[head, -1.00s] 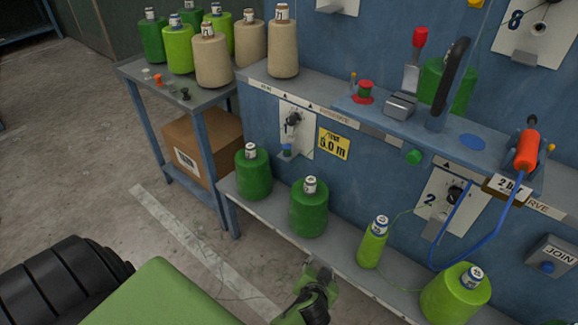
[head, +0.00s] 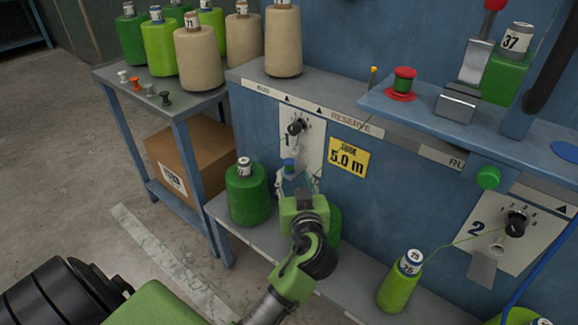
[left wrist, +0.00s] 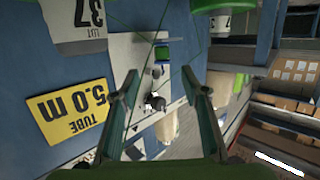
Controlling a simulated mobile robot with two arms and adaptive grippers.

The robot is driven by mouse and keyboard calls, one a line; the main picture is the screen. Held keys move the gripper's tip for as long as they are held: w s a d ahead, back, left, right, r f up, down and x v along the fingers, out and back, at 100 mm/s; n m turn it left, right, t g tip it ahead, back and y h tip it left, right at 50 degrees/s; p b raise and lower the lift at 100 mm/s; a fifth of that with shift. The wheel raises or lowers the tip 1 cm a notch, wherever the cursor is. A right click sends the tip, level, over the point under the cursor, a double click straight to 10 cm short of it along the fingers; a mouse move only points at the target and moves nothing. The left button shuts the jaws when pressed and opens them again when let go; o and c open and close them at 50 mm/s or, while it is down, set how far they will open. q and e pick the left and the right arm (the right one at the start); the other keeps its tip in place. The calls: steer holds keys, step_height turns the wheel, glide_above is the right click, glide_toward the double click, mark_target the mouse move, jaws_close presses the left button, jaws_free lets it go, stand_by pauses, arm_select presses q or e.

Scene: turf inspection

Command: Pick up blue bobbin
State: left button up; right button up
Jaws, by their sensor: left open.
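A small blue bobbin (head: 288,165) sits at the lower part of the white panel marked 1 (head: 308,143), below its black knob. In the left wrist view the blue bobbin (left wrist: 161,52) shows beyond the gap between the fingers, with green beside it. My left gripper (head: 298,183) is raised in front of the panel, just below and right of the bobbin in the head view. Its fingers also show spread and empty in the left wrist view (left wrist: 158,88). I cannot tell whether they touch the bobbin. My right gripper is not in view.
A dark green cone (head: 247,195) stands left of my left arm on the lower shelf; another is mostly hidden behind it. A lime cone (head: 400,283) stands to the right. Thin threads cross near the gripper. A reserve ledge (head: 340,117) juts out above.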

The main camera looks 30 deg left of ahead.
mark_target(290, 168)
arm_select(q)
steer(key=x, duration=0.2)
steer(key=shift+w+a+f, duration=0.1)
steer(key=shift+w+a, duration=0.05)
steer(key=shift+w, duration=0.05)
steer(key=x, duration=0.2)
steer(key=f+x, duration=0.1)
steer(key=x, duration=0.2)
steer(key=shift+s+a+b, duration=0.15)
steer(key=shift+b, duration=0.2)
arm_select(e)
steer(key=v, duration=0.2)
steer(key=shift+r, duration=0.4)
arm_select(q)
steer(key=shift+c, duration=0.3)
steer(key=c, duration=0.9)
